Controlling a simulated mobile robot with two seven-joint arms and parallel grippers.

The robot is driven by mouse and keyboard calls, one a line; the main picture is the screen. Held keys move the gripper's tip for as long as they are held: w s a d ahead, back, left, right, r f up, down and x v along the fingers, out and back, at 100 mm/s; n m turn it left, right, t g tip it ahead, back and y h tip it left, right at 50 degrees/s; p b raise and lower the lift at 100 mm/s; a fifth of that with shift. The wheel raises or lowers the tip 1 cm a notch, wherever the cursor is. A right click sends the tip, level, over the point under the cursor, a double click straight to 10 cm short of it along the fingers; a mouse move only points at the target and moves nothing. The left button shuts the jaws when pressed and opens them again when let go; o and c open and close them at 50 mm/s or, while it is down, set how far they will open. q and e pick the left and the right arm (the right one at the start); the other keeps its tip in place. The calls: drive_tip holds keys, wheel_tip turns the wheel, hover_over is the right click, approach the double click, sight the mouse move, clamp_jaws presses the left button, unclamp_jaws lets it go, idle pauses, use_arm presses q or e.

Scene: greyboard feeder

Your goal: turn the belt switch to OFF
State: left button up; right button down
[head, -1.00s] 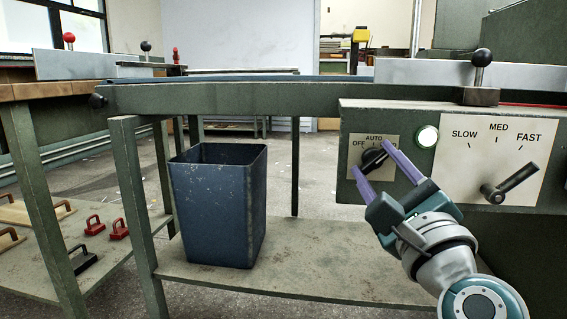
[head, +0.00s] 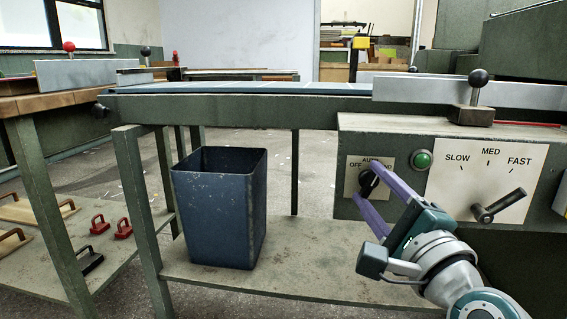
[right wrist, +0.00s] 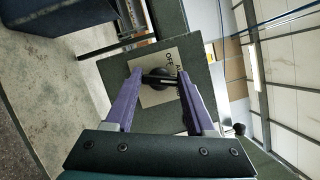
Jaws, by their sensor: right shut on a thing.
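The belt switch (head: 367,184) is a black knob on a small cream plate with OFF at the left, AUTO at the top and a partly covered label at the right. My right gripper (head: 363,182) has its purple fingers on either side of the knob and is shut on it. In the right wrist view, the black knob (right wrist: 155,80) sits between the fingertips, over the plate (right wrist: 178,60). The fingers hide part of the knob, so its exact pointing is hard to read. The round green lamp (head: 421,160) beside the plate looks dark. My left gripper is not in view.
A speed plate (head: 470,180) with a black lever (head: 505,203) is right of the lamp. A ball-topped lever (head: 478,85) stands above the control box. A blue bin (head: 215,215) stands on the lower shelf (head: 290,275). Red handles and boards lie at the left.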

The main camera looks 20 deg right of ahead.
drive_tip(key=n+g+p, duration=0.1)
drive_tip(key=n+p, duration=0.2)
drive_tip(key=p, duration=0.1)
drive_tip(key=n+g+p, duration=0.1)
drive_tip(key=n+p, duration=0.2)
drive_tip(key=p, duration=0.1)
drive_tip(key=r+n+g+p, duration=0.1)
drive_tip(key=n+g+p, duration=0.1)
drive_tip(key=n+p, duration=0.1)
drive_tip(key=shift+p, duration=0.65)
drive_tip(key=shift+f+n+g+p, duration=0.25)
drive_tip(key=shift+n+g+p, duration=0.35)
drive_tip(key=shift+n+p, duration=0.75)
drive_tip(key=shift+c, duration=1.2)
unclamp_jaws()
